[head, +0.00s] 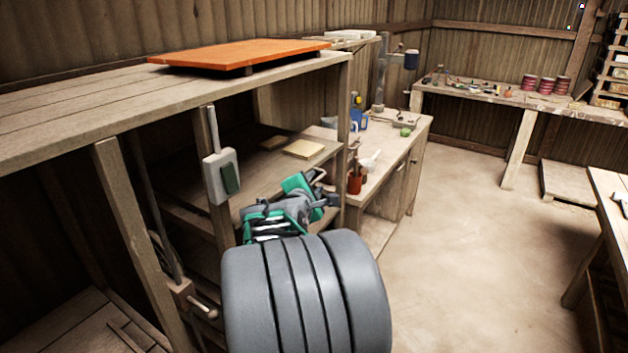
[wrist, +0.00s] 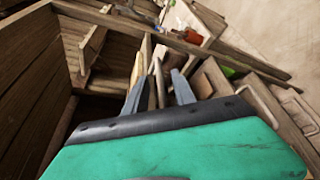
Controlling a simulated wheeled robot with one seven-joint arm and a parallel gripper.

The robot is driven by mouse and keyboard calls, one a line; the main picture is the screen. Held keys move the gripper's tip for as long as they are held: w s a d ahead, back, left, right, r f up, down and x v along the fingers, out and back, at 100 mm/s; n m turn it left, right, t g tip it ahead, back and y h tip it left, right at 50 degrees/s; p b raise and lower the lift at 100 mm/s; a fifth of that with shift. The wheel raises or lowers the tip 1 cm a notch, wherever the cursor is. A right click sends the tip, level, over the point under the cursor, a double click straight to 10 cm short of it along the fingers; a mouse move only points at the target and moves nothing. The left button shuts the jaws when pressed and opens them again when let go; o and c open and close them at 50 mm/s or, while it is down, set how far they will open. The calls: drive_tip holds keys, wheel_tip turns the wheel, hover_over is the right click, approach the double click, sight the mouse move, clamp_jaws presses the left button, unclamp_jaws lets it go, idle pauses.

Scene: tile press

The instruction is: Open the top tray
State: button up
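No tray is plain to make out. An orange flat board (head: 240,54) lies on small supports on top of the wooden bench (head: 60,110) at the upper left of the head view. My gripper (head: 318,177) is below and to the right of that board, in front of the lower shelf, apart from the board. In the wrist view my gripper (wrist: 158,84) shows two grey fingers spread apart, with no held object visible. Wooden slats and a shelf show beyond the fingers.
A grey switch box (head: 220,172) with an upright lever is on a bench post. A yellowish block (head: 303,148) lies on the lower shelf. A side bench (head: 390,165) holds a red cup (head: 355,184) and bottles. The floor (head: 460,240) to the right is clear.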

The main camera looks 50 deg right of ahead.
drive_tip(key=x, duration=0.2)
drive_tip(key=shift+w+d, duration=0.15)
drive_tip(key=shift+d, duration=0.05)
drive_tip(key=shift+f, duration=0.1)
clamp_jaws()
idle(1.2)
